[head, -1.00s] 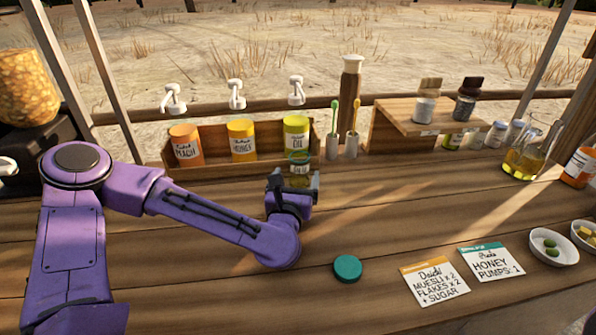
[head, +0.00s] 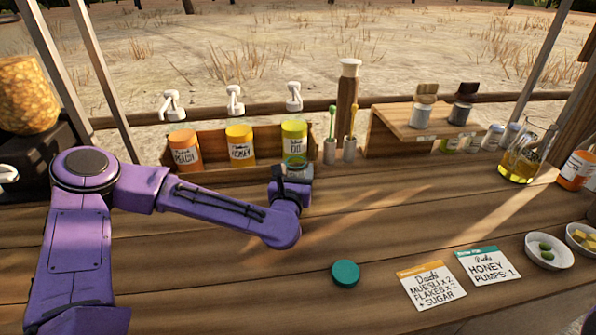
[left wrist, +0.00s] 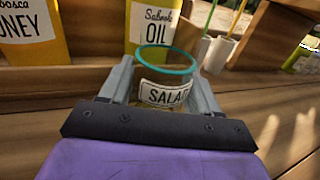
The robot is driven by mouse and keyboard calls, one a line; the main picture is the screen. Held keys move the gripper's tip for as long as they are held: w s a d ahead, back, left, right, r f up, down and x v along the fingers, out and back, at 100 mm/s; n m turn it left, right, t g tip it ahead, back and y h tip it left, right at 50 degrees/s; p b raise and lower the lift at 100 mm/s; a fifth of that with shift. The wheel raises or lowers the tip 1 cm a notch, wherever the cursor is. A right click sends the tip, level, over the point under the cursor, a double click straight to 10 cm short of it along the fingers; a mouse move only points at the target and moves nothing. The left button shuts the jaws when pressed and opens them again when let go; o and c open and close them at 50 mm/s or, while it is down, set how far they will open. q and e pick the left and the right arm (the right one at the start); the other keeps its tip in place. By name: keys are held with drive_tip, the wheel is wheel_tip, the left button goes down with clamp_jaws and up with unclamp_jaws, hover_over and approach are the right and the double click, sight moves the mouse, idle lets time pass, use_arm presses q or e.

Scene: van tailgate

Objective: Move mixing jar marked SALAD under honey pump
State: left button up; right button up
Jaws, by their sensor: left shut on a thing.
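The clear mixing jar with a teal rim and a SALAD label (left wrist: 165,93) is between the fingers of my left gripper (left wrist: 162,98) in the left wrist view. The white honey pump (head: 235,101) stands above the yellow HONEY bottle (head: 241,147), left of the jar. The wrist view shows the HONEY bottle (left wrist: 28,35) at upper left and the OIL bottle (left wrist: 152,28) behind the jar. My right gripper is not in view.
An orange PEACH bottle (head: 185,152) stands left of HONEY in the wooden rack (head: 217,172). White cups with sticks (head: 339,152) stand right of OIL. A teal lid (head: 346,273) and order cards (head: 432,284) lie on the counter. The counter's front middle is mostly clear.

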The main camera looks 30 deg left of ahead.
use_arm(q)
drive_tip(key=s+a+p, duration=0.1)
drive_tip(key=s+a, duration=0.2)
drive_tip(key=shift+s+a, duration=0.1)
drive_tip(key=shift+a, duration=0.25)
drive_tip(key=s+a+p, duration=0.4)
drive_tip(key=a, duration=0.1)
drive_tip(key=shift+s+a+r, duration=0.2)
drive_tip(key=shift+s+a, duration=0.05)
drive_tip(key=shift+s, duration=0.05)
drive_tip(key=shift+s+a+f+p, duration=0.2)
drive_tip(key=shift+s+a+p, duration=0.15)
drive_tip(key=shift+s+a, duration=0.2)
drive_tip(key=o, duration=1.2)
drive_tip(key=shift+d, duration=0.1)
drive_tip(key=shift+o, duration=0.2)
